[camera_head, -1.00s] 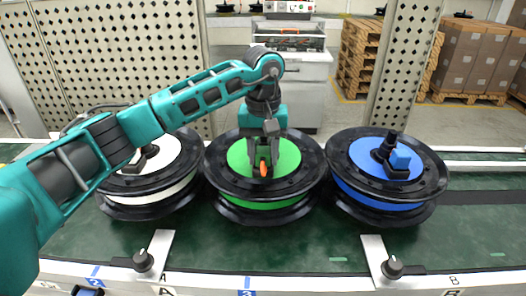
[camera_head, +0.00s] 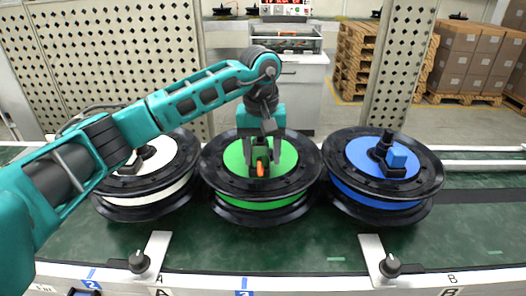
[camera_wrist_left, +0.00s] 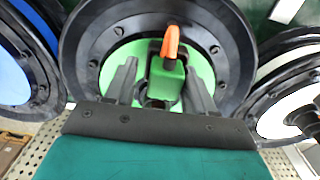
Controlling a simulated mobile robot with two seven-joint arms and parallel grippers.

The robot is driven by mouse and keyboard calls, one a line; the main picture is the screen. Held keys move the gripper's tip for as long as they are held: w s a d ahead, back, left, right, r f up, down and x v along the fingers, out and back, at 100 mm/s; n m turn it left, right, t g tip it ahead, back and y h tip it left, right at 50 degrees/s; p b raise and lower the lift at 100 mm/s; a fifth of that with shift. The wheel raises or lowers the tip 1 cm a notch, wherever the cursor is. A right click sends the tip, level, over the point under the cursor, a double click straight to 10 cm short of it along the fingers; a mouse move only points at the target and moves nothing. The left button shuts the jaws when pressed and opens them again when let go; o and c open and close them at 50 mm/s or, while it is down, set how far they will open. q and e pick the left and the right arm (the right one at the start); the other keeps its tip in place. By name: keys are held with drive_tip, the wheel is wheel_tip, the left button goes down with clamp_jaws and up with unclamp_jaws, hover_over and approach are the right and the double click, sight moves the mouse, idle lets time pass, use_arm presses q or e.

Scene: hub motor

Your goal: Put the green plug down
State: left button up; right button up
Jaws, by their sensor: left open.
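The green plug (camera_wrist_left: 166,80) sits at the centre of the green hub motor (camera_head: 226,153), the middle one of three on the conveyor. In the left wrist view an orange piece (camera_wrist_left: 170,42) sticks out from the plug's end; it also shows in the head view (camera_head: 261,169). My left gripper (camera_head: 260,160) comes down over the plug from above. Its two fingers (camera_wrist_left: 158,85) stand on either side of the plug, open, with small gaps visible. The underside of the plug is hidden. My right gripper is in neither view.
A white hub motor (camera_head: 165,153) stands on the left and a blue one (camera_head: 365,158) with a blue plug (camera_head: 397,156) on the right, both close beside the green one. The green conveyor (camera_head: 300,245) is clear in front. Two metal brackets with black knobs (camera_head: 390,266) sit at the front edge.

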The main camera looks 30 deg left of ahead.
sight(259, 150)
use_arm(q)
drive_tip(key=shift+s+a+f, duration=0.15)
drive_tip(key=shift+f, duration=0.25)
drive_tip(key=shift+s+a+f, duration=0.1)
drive_tip(key=shift+a+f, duration=0.05)
drive_tip(key=shift+f, duration=0.2)
drive_tip(key=shift+r+p, duration=0.45)
drive_tip(key=shift+r, duration=0.05)
wheel_tip(259, 150, up, 13)
drive_tip(key=shift+w+f, duration=0.15)
drive_tip(key=shift+f, duration=0.05)
